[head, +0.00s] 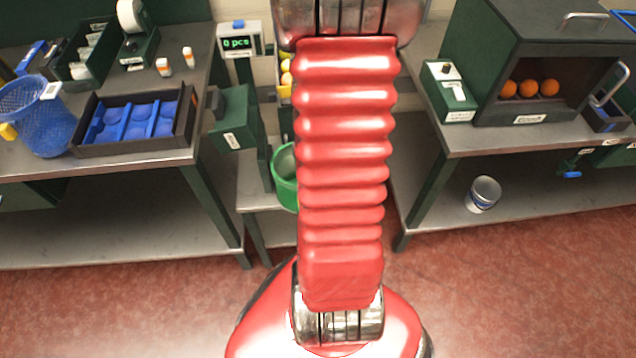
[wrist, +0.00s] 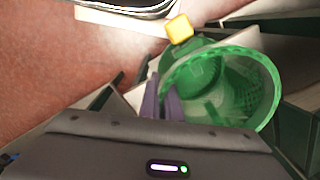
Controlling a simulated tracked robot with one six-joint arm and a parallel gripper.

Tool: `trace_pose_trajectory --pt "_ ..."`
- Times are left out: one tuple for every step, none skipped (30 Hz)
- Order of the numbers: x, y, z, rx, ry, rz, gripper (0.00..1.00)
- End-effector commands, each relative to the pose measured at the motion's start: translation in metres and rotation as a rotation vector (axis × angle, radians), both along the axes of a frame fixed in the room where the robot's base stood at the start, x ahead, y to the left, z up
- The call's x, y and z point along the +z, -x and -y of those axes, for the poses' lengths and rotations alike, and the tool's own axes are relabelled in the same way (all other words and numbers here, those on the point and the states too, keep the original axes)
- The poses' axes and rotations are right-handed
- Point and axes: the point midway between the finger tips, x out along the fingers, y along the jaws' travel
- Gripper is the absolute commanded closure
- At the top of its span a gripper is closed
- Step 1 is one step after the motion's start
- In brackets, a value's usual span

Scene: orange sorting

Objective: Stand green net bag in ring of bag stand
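The green net bag (wrist: 268,99) is open at the top, with a pale green rim and meshed wall; in the wrist view it fills the right of centre. In the head view only its left part (head: 285,180) shows beside my red arm. My gripper (wrist: 163,96) has its two purple-grey fingers close together at the bag's near-left rim, and looks shut on that rim. A dark green post (head: 264,165) with a box-like head stands just left of the bag and looks like part of the bag stand. The ring is not clearly seen, so I cannot tell whether the bag is inside it.
A blue net basket (head: 40,125) and a black tray with blue pads (head: 84,150) are on the left bench. A scale display (head: 238,43) stands behind. A dark cabinet with oranges (head: 528,88) is on the right bench. A white bucket (head: 484,193) sits below.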

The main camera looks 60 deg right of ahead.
Motion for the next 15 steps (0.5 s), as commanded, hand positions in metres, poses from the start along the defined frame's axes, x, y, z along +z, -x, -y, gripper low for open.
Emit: trace_pose_trajectory --pt "0.0 0.0 0.001 -0.003 0.0 0.0 1.0" --pt "0.0 0.0 0.002 -0.004 0.0 0.0 1.0" --pt "0.0 0.0 0.003 -0.005 0.0 0.0 1.0" --pt "0.0 -0.001 0.004 -0.006 0.0 0.0 1.0" --pt "0.0 -0.001 0.005 -0.006 0.0 0.0 1.0" --pt "0.0 -0.003 0.006 -0.007 0.001 0.0 1.0" --pt "0.0 -0.004 0.008 -0.007 0.001 0.0 1.0" --pt "0.0 -0.005 0.009 -0.007 0.0 0.0 1.0" --pt "-0.001 -0.007 0.011 -0.007 0.0 0.0 1.0" --pt "-0.001 -0.008 0.013 -0.007 0.0 0.0 1.0" --pt "-0.001 -0.01 0.015 -0.007 0.0 0.0 1.0" --pt "-0.001 -0.012 0.017 -0.007 0.001 0.001 1.0" --pt "-0.001 -0.014 0.019 -0.007 0.001 0.001 1.0" --pt "-0.001 -0.015 0.021 -0.007 0.001 0.0 1.0" --pt "-0.001 -0.017 0.024 -0.007 0.001 0.0 1.0"
